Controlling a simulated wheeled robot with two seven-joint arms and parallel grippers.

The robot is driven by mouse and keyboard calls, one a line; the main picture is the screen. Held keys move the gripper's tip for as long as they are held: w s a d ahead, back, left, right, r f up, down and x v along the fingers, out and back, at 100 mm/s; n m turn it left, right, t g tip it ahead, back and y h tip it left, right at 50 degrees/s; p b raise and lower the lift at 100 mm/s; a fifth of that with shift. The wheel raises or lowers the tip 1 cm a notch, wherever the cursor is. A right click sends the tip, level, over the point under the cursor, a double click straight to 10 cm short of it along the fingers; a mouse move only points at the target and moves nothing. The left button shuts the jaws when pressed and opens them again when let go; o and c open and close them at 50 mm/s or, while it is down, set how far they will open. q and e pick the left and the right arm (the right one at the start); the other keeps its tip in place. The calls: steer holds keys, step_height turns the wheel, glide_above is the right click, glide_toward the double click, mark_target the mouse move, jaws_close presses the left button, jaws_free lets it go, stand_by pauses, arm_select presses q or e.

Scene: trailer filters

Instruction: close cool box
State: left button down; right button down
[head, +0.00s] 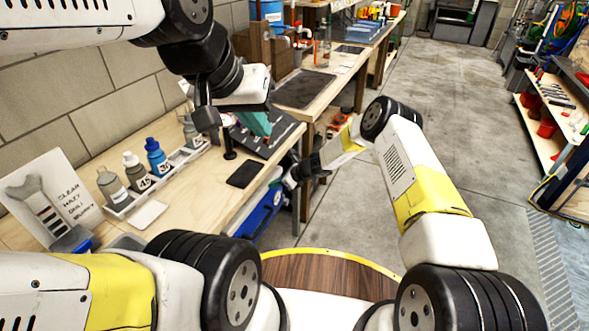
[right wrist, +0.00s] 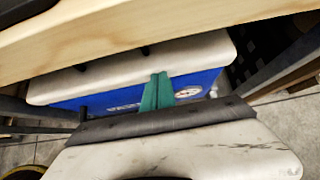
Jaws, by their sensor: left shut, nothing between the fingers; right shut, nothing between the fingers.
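The cool box has a blue body (right wrist: 209,80) and a white lid (right wrist: 110,75), and stands under the workbench. In the right wrist view the lid lies over the body, with no clear gap between them; the bench hides its far part. In the head view part of the blue body (head: 262,214) shows below the bench edge. My right gripper (head: 290,181) is beside the bench edge near the box. Its teal fingers (right wrist: 157,91) are shut and empty, in front of the box; contact cannot be told. My left gripper (head: 258,123) is shut and empty above the bench.
The wooden workbench (head: 187,196) overhangs the box. On it are several bottles in a rack (head: 155,180), a black phone-like slab (head: 243,174) and a sign with a wrench picture (head: 50,197). A shelf unit stands at the right. The concrete floor (head: 440,95) between is clear.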

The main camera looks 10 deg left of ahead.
steer(key=shift+w+a, duration=0.25)
steer(key=shift+a, duration=1.05)
steer(key=shift+w+a+r, duration=0.1)
steer(key=shift+a+r, duration=0.05)
